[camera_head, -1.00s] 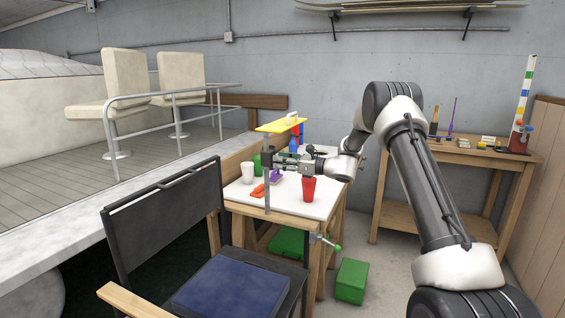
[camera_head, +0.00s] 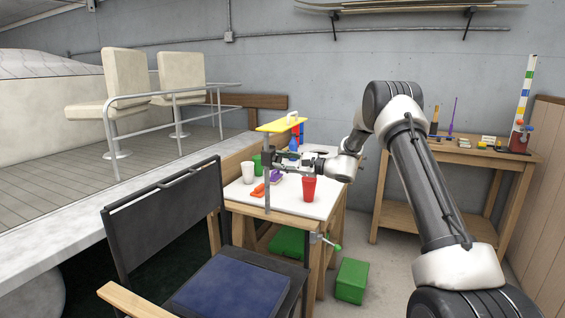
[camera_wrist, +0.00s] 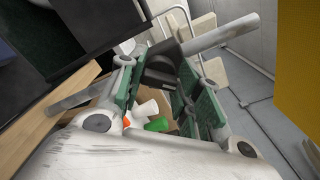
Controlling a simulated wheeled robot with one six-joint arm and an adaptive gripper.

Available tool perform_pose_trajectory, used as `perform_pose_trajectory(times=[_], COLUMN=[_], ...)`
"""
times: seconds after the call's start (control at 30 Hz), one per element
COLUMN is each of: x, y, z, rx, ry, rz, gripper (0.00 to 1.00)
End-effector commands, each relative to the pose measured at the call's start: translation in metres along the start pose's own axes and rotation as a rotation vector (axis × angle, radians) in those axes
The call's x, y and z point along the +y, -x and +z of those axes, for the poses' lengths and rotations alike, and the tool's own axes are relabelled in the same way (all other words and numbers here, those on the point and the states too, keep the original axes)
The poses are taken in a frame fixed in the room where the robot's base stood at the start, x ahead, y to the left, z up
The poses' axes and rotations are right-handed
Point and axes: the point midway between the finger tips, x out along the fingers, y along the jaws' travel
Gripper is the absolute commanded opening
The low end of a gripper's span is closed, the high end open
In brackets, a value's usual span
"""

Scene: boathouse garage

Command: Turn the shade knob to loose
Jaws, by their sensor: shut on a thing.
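A flat yellow shade (camera_head: 283,124) sits on top of a thin grey upright post (camera_head: 267,195) clamped at the table's front edge. The shade also fills the right side of the wrist view (camera_wrist: 297,60). The dark shade knob (camera_wrist: 162,70) is on the post below the shade. My gripper (camera_head: 272,158) reaches in from the right at the post. In the wrist view its green-padded fingers (camera_wrist: 158,82) are closed around the dark knob. Any marking for loose or tight cannot be read.
The white tabletop (camera_head: 236,191) holds a white cup (camera_head: 248,172), a red cup (camera_head: 309,190), an orange item (camera_head: 258,190) and a purple item (camera_head: 276,177). A chair with a blue seat (camera_head: 230,285) stands in front. A green-handled clamp (camera_head: 336,246) juts from the table edge.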

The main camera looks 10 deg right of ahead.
Motion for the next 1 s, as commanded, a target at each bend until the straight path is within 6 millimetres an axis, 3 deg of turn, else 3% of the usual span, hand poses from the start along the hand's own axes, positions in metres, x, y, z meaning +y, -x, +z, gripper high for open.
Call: perform_pose_trajectory(times=[0.6, 1.0], x=[0.0029, 0.0037], y=[0.0007, 0.0008], z=[-0.0012, -0.0018], rx=[0.0, 0.0], ry=[0.539, 0.714], rz=[0.002, 0.002], gripper=[0.1, 0.1])
